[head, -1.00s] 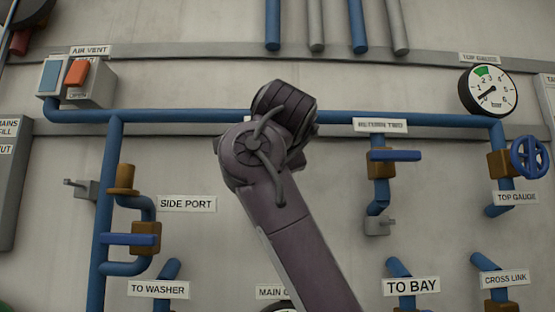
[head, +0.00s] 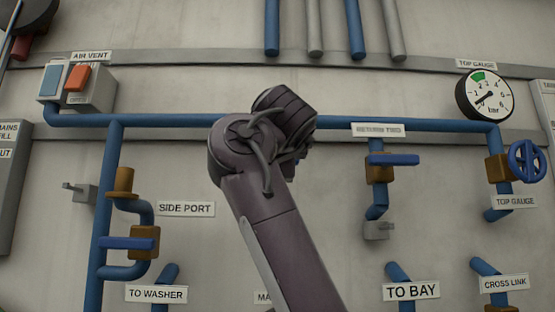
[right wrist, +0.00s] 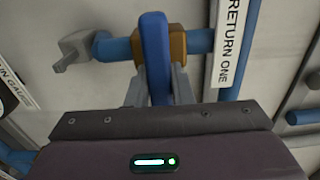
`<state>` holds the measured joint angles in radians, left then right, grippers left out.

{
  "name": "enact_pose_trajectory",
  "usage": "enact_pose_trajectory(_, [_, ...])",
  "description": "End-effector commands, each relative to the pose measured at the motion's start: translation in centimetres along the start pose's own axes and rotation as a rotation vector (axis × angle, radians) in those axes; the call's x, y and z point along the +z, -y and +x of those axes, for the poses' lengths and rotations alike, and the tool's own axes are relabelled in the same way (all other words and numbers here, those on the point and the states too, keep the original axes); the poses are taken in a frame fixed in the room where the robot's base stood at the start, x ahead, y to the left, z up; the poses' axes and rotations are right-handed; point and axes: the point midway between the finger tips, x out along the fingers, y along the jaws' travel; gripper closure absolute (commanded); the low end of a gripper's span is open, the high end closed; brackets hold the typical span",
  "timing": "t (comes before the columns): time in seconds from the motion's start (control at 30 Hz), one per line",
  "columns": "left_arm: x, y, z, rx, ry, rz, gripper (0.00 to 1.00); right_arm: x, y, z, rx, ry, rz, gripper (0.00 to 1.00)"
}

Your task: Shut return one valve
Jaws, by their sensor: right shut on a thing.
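The return one valve shows in the right wrist view, with a brass body (right wrist: 175,46) on a blue pipe and a blue lever (right wrist: 154,50). The lever lies across the pipe in that view. The RETURN ONE label (right wrist: 231,42) is beside it. My right gripper (right wrist: 160,84) is shut on the lever, with one finger on each side. In the head view my right arm covers this valve and my right gripper; only a small bit of blue shows beside the arm. My left gripper is in neither current view.
In the head view, the return two valve (head: 379,168) with its blue lever is right of my arm. The side port valve (head: 143,243) is to the left. A gauge (head: 485,95) and blue handwheel (head: 527,161) are at the far right. A grey fitting (right wrist: 78,46) is near the held lever.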

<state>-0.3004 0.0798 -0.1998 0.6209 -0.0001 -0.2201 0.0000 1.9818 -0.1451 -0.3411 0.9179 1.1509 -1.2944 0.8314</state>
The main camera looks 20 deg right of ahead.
Motion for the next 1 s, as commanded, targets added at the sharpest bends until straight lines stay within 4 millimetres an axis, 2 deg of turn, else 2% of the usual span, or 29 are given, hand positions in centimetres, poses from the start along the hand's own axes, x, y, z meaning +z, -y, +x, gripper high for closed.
enact_pose_trajectory(0.17, [0.0, 0.0, 0.0, 0.0, 0.0, 0.0, 0.0, 0.0, -0.1, 0.0, 0.002, 0.0, 0.004, 1.0])
enact_pose_trajectory(0.2, [0.0, 0.0, 0.0, 0.0, 0.0, 0.0, 0.0, 0.0, -0.1, 0.0, 0.002, 0.0, 0.004, 0.76])
enact_pose_trajectory(0.33, [0.0, 0.0, 0.0, 0.0, 0.0, 0.0, 0.0, 0.0, -0.1, 0.0, 0.001, 0.0, 0.002, 0.59])
enact_pose_trajectory(0.67, [0.0, 0.0, 0.3, -0.001, 0.0, 0.0, 0.0, 0.0, -0.1, -0.3, -0.001, 0.0, 0.001, 0.58])
enact_pose_trajectory(0.77, [0.1, 0.0, 1.3, -0.001, 0.0, 0.0, 0.0, 0.0, -0.3, -1.4, -0.003, -0.001, 0.001, 0.58])
enact_pose_trajectory(1.0, [0.4, 0.0, 4.2, -0.001, 0.0, 0.0, 0.0, 0.0, -0.5, -5.5, -0.003, -0.001, 0.001, 0.58])
